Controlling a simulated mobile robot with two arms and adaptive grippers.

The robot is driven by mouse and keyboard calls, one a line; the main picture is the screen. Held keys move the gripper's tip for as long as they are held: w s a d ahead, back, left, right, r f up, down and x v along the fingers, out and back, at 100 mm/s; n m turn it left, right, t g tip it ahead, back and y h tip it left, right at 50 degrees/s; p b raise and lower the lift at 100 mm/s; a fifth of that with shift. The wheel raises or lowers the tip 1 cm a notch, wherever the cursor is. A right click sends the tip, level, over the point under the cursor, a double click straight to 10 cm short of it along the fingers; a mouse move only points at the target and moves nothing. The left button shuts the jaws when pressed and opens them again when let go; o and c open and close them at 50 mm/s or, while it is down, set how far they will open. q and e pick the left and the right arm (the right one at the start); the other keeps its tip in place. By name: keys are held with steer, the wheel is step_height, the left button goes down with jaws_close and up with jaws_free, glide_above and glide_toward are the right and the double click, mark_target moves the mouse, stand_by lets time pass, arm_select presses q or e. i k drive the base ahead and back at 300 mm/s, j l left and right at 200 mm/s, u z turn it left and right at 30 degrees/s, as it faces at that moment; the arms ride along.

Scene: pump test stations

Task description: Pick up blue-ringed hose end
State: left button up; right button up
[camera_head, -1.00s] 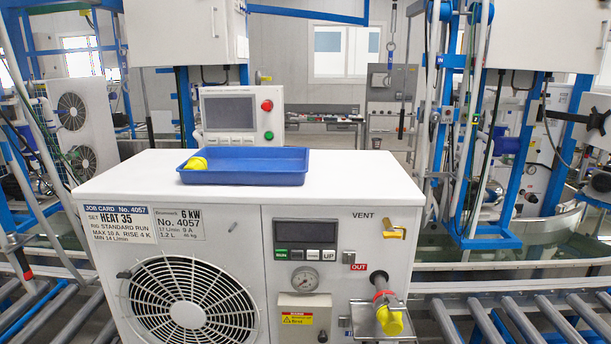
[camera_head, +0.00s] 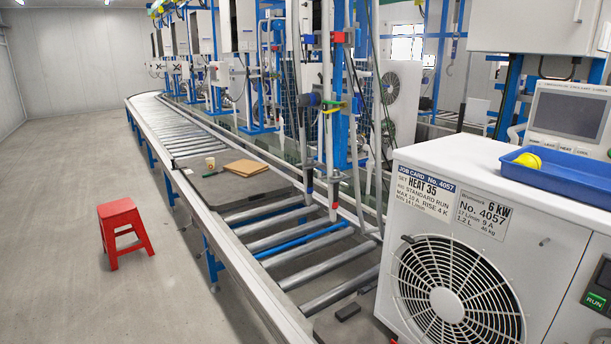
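Hoses and pipes hang at the blue test station post (camera_head: 342,130) in the middle of the picture. One hanging end (camera_head: 333,207) has red on it and hangs just above the rollers. A darker, thinner end (camera_head: 309,183) hangs beside it to the left. A dark blue fitting (camera_head: 309,100) sits higher on the same station. I cannot clearly make out a blue ring on any hose end at this size. Neither of my grippers is in view.
A white unit (camera_head: 480,165) with a fan grille stands at the right, with a blue tray (camera_head: 560,178) holding a yellow piece (camera_head: 527,160) on top. A roller conveyor (camera_head: 285,240) runs along the middle. A red stool (camera_head: 124,230) stands on open floor at the left.

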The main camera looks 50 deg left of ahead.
mark_target(311, 162)
steer(key=u, duration=1.6)
steer(key=z, duration=2.2)
steer(key=u, duration=2.2)
steer(key=i+j, duration=0.45)
steer(key=i, duration=0.15)
steer(key=i+j, duration=0.45)
steer(key=i, duration=0.1)
